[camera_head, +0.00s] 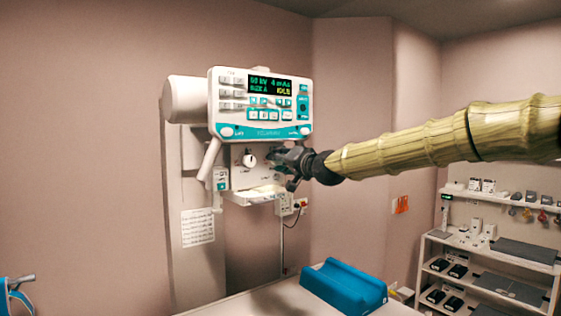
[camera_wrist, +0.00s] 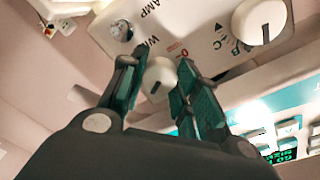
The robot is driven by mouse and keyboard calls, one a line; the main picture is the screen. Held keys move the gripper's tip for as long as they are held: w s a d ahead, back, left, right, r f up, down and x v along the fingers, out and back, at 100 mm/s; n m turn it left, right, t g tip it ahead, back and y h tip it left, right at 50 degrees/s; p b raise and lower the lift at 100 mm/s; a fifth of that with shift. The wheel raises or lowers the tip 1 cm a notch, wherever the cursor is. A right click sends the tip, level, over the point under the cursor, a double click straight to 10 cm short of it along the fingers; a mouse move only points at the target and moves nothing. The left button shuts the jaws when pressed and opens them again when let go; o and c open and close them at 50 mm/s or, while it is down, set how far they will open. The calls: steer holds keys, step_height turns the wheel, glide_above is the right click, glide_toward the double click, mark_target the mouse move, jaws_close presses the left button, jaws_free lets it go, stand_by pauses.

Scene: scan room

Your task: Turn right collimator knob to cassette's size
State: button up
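The collimator panel (camera_head: 240,181) is a white face under the control console. A white knob (camera_head: 249,160) shows on it in the head view, left of my gripper (camera_head: 279,158), which hides the panel's right part. In the wrist view, a smaller white knob (camera_wrist: 160,79) with a dark pointer line lies between the fingertips of my gripper (camera_wrist: 156,68). The fingers are spread around it, with a slight gap on the left; contact on the right is unclear. A larger white knob (camera_wrist: 259,27) with a dark pointer sits farther right, near letters. The cassette's size cannot be read.
The control console (camera_head: 262,105) with a lit display hangs just above the panel. A round lamp button (camera_wrist: 121,31) is beside the knobs. A blue cushion (camera_head: 343,286) lies on the table below. Shelves (camera_head: 490,249) with dark plates stand at right.

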steer(key=shift+f+b, duration=0.1)
steer(key=shift+b, duration=0.2)
steer(key=shift+n+y+b, duration=0.6)
steer(key=shift+n+b, duration=2.55)
steer(key=shift+n, duration=4.85)
steer(key=o, duration=1)
steer(key=shift+d, duration=0.1)
steer(key=shift+o, duration=0.2)
